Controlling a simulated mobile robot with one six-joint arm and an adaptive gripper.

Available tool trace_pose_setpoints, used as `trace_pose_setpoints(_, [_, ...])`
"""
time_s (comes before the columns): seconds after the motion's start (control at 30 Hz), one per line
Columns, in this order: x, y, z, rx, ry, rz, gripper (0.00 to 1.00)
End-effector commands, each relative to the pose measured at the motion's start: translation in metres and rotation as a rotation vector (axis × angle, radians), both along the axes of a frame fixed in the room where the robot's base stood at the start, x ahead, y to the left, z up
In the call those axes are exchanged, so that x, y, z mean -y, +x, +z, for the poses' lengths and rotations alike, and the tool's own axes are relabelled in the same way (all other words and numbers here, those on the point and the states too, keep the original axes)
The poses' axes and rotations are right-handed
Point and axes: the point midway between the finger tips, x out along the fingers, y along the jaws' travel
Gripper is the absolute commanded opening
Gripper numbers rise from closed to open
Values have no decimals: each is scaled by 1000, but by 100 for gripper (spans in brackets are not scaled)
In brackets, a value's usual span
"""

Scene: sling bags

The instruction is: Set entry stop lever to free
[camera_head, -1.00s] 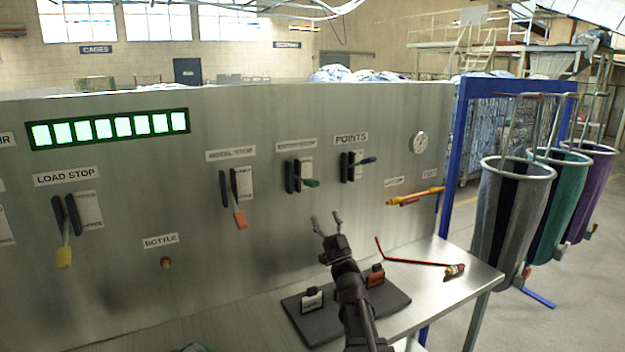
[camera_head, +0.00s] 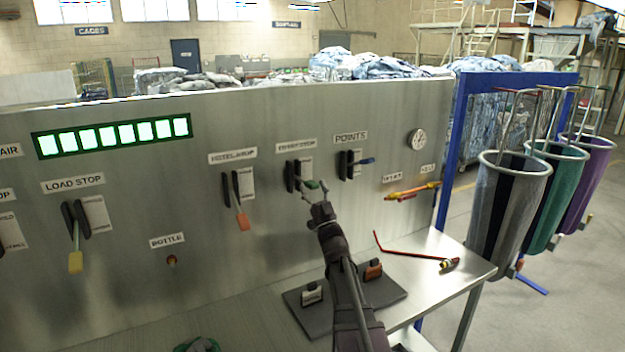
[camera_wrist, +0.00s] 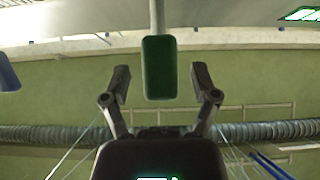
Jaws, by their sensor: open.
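The entry stop lever (camera_head: 312,184) has a green handle and sticks out from the steel panel under its label (camera_head: 296,146). A dark slot and a pale plate with unreadable text are beside it. My gripper (camera_head: 315,192) is at the green handle in the head view, partly covering it. In the wrist view the green handle (camera_wrist: 159,68) hangs from a pale rod between the two open fingers of my gripper (camera_wrist: 159,84). A gap shows on each side of the handle, and neither finger touches it.
A red hooked rod (camera_head: 410,257) and a dark board (camera_head: 378,297) with two tagged blocks lie on the steel table. Sling bags (camera_head: 507,210) hang at right.

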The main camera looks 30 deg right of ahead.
Motion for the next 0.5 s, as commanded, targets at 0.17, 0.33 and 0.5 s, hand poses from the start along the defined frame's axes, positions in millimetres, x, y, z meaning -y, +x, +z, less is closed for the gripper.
trace_pose_setpoints(0.17, [0, 6, 6, 0, 0, 0, 77])
trace_pose_setpoints(0.33, [-1, 7, 7, 0, 0, 0, 77])
trace_pose_setpoints(0.5, [-1, 7, 6, 0, 1, 1, 77])
